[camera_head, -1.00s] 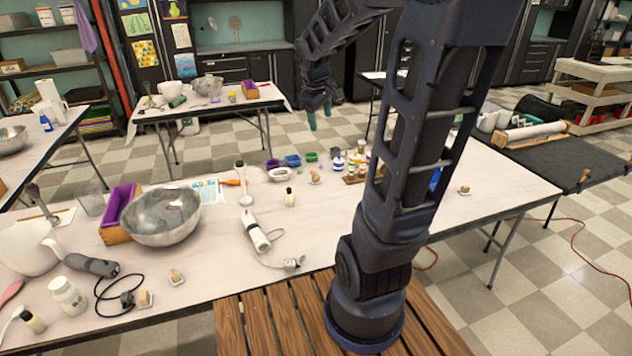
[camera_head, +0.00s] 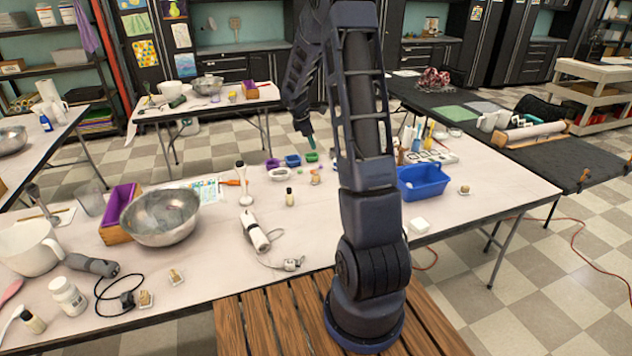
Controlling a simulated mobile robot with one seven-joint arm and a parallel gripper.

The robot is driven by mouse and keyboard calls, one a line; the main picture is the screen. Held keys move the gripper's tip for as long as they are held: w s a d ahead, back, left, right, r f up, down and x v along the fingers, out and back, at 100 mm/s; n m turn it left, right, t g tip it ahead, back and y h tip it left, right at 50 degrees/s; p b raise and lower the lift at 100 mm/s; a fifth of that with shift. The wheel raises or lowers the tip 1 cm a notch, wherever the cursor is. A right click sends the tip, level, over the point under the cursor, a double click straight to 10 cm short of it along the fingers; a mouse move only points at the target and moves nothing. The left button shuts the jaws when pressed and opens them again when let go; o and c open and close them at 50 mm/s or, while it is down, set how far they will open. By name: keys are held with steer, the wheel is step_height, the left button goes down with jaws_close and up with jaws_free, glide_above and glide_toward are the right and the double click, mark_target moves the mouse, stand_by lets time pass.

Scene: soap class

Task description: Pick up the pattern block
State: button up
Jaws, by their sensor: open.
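My gripper (camera_head: 305,140) hangs down with green-tinted tips over the far part of the long white table, just above the small coloured bowls. It is open, and I see nothing held in it. I cannot tell for certain which thing is the pattern block. A small tan-orange piece (camera_head: 315,177) also lies near the bowls, below my gripper. My arm hides part of the table's middle.
Purple (camera_head: 272,164), blue (camera_head: 292,161) and green (camera_head: 311,156) bowls stand close to my gripper. A blue basket (camera_head: 423,183) stands to the right. A metal bowl (camera_head: 160,217) and a white corded tool (camera_head: 256,233) lie to the left. The table's front centre-left is partly clear.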

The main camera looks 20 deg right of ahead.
mark_target(316, 175)
steer(key=w+d+f+n, duration=0.1)
steer(key=w+f, duration=0.1)
steer(key=f, duration=0.6)
steer(key=w+d+f+n, duration=0.2)
steer(key=w+f, duration=0.1)
steer(key=f, duration=0.5)
steer(key=w+d+f+n, duration=0.1)
steer(key=w+d+f, duration=0.1)
steer(key=f, duration=0.7)
steer(key=shift+w+d+n+g, duration=0.1)
steer(key=shift+w+n+g, duration=0.2)
steer(key=shift+w, duration=0.3)
steer(key=shift+r, duration=0.1)
steer(key=c, duration=1.1)
